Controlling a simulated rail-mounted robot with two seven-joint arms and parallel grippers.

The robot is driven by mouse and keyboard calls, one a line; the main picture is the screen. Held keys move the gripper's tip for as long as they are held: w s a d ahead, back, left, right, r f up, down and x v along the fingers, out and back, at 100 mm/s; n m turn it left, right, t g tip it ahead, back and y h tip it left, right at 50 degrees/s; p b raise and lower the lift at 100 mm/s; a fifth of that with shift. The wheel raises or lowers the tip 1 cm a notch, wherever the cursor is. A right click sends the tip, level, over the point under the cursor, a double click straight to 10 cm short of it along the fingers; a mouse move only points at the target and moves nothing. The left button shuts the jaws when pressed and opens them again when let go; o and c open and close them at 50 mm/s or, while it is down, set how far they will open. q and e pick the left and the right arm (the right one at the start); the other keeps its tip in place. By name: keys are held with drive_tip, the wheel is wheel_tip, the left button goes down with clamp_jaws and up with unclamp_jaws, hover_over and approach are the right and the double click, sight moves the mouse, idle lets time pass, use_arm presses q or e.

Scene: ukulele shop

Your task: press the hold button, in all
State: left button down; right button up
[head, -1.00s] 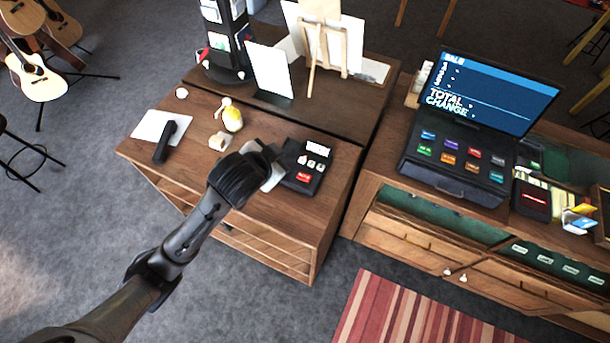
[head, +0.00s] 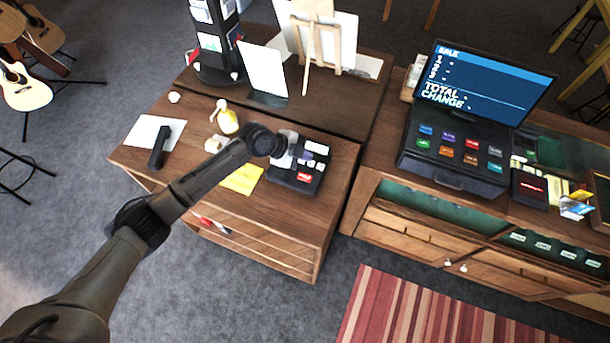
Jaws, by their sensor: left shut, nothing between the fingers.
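A dark desk device (head: 309,185) with a small screen, pale keys and a red button (head: 304,177) sits at the right of the wooden counter. A till (head: 455,155) on the right counter also has several coloured keys; the key labels are too small to read, so I cannot tell which is the hold button. My left gripper (head: 286,157) is shut and empty, over the left part of the desk device and hiding some of it. I cannot tell whether it touches a key. My right gripper is not in view.
A yellow note (head: 242,179) lies left of the device. A yellow bottle (head: 228,122), a black handheld object (head: 159,146) on white paper and a white sign (head: 264,70) stand or lie around. A card terminal (head: 529,188) is beside the till.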

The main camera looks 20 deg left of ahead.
use_arm(q)
drive_tip(key=shift+m, duration=0.5)
drive_tip(key=shift+f, duration=0.15)
drive_tip(key=b, duration=0.5)
hover_over(304, 178)
wheel_tip(304, 178, down, 8)
drive_tip(key=shift+r, duration=0.15)
drive_tip(key=shift+f+b, duration=0.4)
drive_tip(key=shift+b, duration=0.15)
idle(0.8)
idle(0.6)
